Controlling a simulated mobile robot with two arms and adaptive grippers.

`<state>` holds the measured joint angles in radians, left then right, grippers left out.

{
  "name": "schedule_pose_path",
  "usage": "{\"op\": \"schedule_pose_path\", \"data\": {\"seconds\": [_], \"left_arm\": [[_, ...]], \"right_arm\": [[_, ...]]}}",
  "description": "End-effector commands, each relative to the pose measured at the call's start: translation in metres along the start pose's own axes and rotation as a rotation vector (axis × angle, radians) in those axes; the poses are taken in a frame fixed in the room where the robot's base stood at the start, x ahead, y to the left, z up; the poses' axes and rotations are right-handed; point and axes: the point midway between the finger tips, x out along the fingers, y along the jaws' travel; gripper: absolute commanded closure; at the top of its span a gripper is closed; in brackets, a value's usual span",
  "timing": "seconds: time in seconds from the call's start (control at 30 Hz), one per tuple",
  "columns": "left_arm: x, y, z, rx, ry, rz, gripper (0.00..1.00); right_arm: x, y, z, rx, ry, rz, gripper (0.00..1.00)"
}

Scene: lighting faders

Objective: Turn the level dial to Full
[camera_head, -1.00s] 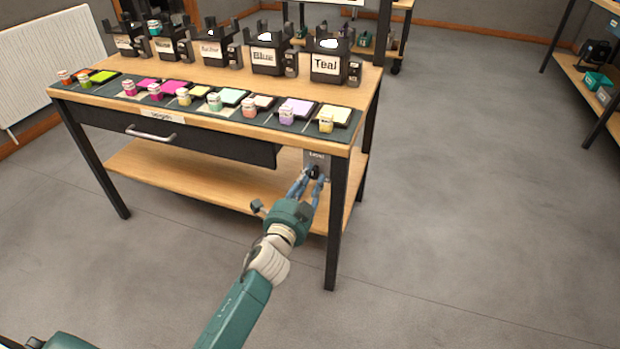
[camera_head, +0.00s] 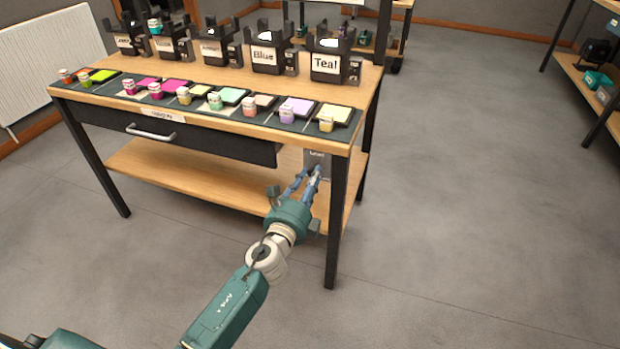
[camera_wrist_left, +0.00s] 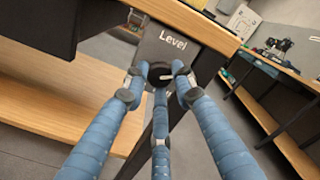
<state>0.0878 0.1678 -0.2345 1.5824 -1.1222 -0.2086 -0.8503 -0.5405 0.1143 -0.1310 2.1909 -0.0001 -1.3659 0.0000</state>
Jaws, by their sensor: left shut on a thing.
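The level dial (camera_wrist_left: 158,73) is a dark round knob on a grey panel (camera_wrist_left: 198,30) marked "Level", under the right end of the table. In the wrist view, the three blue fingers of my left gripper (camera_wrist_left: 160,82) are closed around the dial, partly hiding it. Lettering below the dial is mostly hidden, so I cannot tell its setting. In the head view, my left gripper (camera_head: 309,177) reaches up to the panel (camera_head: 316,158), and its fingers hide the dial. My right gripper is not in view.
The table's dark front leg (camera_head: 338,220) stands just right of the panel. A drawer with a metal handle (camera_head: 151,132) is to the left, above a wooden lower shelf (camera_head: 180,176). Small jars and colour pads line the tabletop's front edge. The floor at right is clear.

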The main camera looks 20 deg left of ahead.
Motion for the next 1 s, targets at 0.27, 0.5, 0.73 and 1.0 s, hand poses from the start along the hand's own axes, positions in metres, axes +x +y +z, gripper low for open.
{"op": "schedule_pose_path", "data": {"seconds": [0.27,0.5,0.73,1.0], "left_arm": [[-0.001,-0.003,-0.005,0.263,0.011,-0.008,1.0],[-0.001,0.0,-0.006,0.491,0.013,-0.006,1.0],[-0.001,0.001,-0.005,0.71,0.014,-0.005,1.0],[-0.002,0.004,-0.005,0.966,0.016,-0.005,1.0]], "right_arm": [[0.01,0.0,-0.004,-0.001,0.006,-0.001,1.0],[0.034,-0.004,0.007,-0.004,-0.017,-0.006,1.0],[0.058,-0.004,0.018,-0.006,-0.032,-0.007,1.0],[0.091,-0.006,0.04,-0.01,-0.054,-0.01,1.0]]}}
